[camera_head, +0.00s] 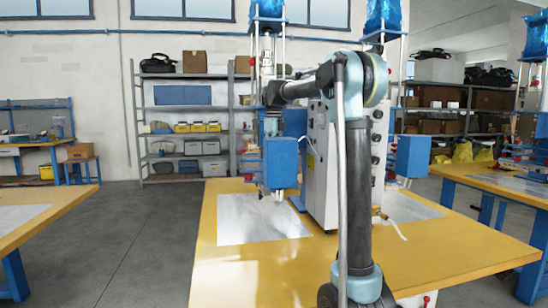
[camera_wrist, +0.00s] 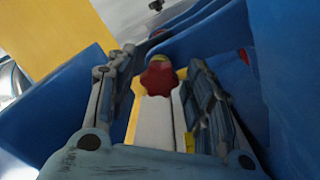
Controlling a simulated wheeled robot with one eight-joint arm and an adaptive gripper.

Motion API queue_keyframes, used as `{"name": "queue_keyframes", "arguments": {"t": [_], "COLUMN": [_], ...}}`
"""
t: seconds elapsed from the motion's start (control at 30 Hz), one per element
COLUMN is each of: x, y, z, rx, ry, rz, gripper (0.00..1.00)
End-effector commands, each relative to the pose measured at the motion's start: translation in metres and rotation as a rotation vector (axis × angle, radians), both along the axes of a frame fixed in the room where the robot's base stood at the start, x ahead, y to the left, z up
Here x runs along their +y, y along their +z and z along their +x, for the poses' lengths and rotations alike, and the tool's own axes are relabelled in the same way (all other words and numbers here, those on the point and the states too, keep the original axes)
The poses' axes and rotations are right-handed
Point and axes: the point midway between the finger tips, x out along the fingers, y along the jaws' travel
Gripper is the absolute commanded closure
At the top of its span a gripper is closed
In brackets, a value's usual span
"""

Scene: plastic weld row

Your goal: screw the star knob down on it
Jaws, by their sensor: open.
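The red star knob (camera_wrist: 159,77) shows in the middle of the wrist view, with a bit of yellow just behind its top. My gripper (camera_wrist: 164,62) is open, with one finger on each side of the knob. I cannot tell whether either finger touches it. What the knob sits on is mostly hidden behind it. In the head view my arm reaches left to the upper part of the blue and white welding machine (camera_head: 320,165); the gripper is hard to make out there.
Large blue machine parts (camera_wrist: 60,105) crowd the gripper on both sides in the wrist view. The machine stands on a yellow-topped table (camera_head: 240,272) with a grey sheet (camera_head: 245,222). Loaded shelves (camera_head: 185,125) stand behind. Open floor lies to the left.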

Motion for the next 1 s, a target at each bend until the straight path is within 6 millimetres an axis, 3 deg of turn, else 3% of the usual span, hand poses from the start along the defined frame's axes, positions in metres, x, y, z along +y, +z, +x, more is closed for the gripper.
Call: {"name": "queue_keyframes", "arguments": {"t": [1.0], "x": [0.0005], "y": [0.0], "z": [-0.0009], "rx": [0.0], "ry": [0.991], "rz": [0.001], "gripper": [0.52]}}
